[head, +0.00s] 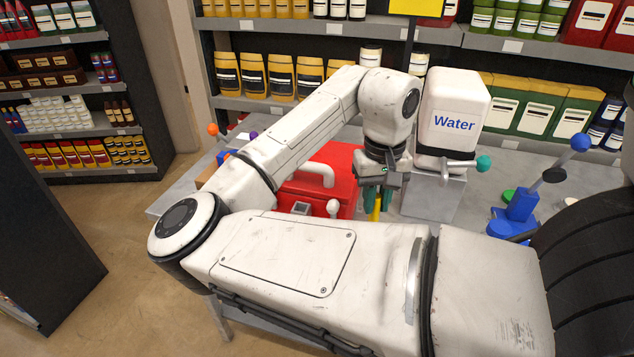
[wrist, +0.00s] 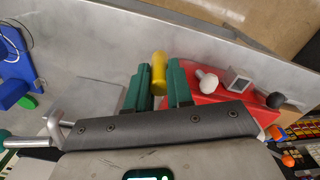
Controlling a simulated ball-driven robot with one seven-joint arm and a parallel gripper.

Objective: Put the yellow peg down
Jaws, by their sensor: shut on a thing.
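The yellow peg (head: 376,211) points down below my gripper (head: 373,194) in the head view, just right of the red box. In the wrist view the yellow peg (wrist: 159,72) sits between the two green fingers of my gripper (wrist: 158,85). The gripper is shut on it. The peg's lower end is hidden behind my own arm in the head view. I cannot tell whether its tip touches the grey table (wrist: 105,50).
A red box (head: 345,165) with a white handle and knob stands left of my gripper. A white Water container (head: 454,105) stands on a grey block to the right. A blue stand (head: 517,212) is farther right. Bare table shows in the wrist view beyond the peg.

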